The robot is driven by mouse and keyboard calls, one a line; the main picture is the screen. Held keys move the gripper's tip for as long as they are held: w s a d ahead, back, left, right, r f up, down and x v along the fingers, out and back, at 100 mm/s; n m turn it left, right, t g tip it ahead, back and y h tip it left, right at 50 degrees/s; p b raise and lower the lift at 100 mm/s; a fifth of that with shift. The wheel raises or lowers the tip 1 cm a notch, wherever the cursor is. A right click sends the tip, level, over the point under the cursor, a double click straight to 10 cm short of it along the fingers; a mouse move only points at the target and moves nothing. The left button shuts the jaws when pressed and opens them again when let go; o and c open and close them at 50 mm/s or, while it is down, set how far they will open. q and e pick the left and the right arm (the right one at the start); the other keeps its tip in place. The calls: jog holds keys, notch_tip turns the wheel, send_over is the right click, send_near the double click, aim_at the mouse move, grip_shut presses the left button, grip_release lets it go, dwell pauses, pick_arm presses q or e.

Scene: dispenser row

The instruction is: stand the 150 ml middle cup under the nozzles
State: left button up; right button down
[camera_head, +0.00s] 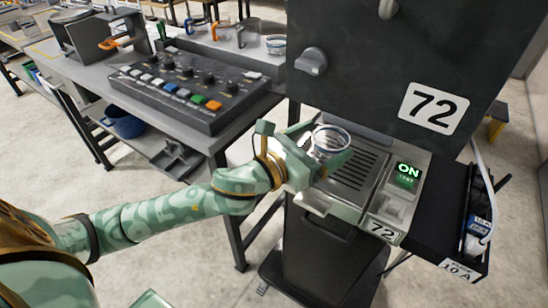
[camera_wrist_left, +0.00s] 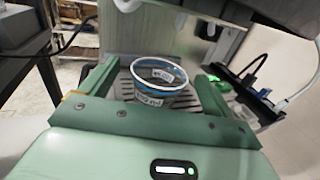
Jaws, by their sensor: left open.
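A clear cup with a blue band and a white label (camera_head: 332,138) is at the left end of the slotted drip tray (camera_head: 352,178) of dispenser 72. In the left wrist view the cup (camera_wrist_left: 160,78) looks upright over the grate (camera_wrist_left: 126,88); the label is too small to read surely. My left gripper (camera_head: 318,160) is open around it, one finger on each side. Gaps show between the cup and both fingers in the left wrist view. The nozzles are hidden in the head view. My right gripper is out of view.
The dispenser's dark front (camera_head: 385,65) rises behind the tray, with a knob (camera_head: 312,61). A lit green ON button (camera_head: 407,175) is right of the grate. A black side bin (camera_head: 455,215) juts out right. The bench with a control box (camera_head: 190,90) and several cups stands left.

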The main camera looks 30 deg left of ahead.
pick_arm(q)
jog(key=p+v, duration=0.2)
jog(key=v, duration=1.3)
jog(key=shift+s, duration=0.25)
jog(key=shift+f, duration=0.1)
